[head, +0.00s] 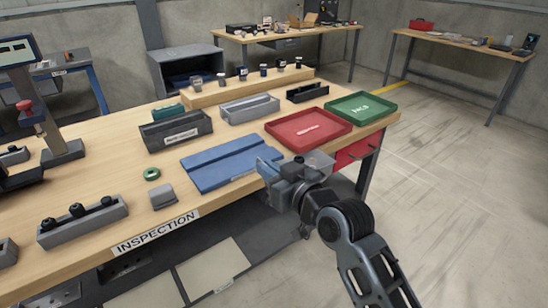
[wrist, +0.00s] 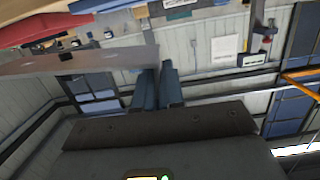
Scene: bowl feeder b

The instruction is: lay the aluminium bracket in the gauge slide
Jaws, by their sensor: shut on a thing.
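The gauge slide is a blue grooved block (head: 222,162) lying flat near the front edge of the inspection bench in the head view. Its channel looks empty. My gripper (head: 268,168) is at the slide's right end, partly covering it, and appears raised near the bench edge. In the wrist view its blue fingers (wrist: 156,82) are shut on the aluminium bracket (wrist: 85,62), a pale grey flat piece reaching out to the left. In the head view the bracket is hard to tell from the grey gripper parts. The bracket is apart from the slide's channel as far as I can see.
A red tray (head: 308,142) and a green tray (head: 361,107) stand to the right. A green ring (head: 152,174) and small grey block (head: 163,201) lie left.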

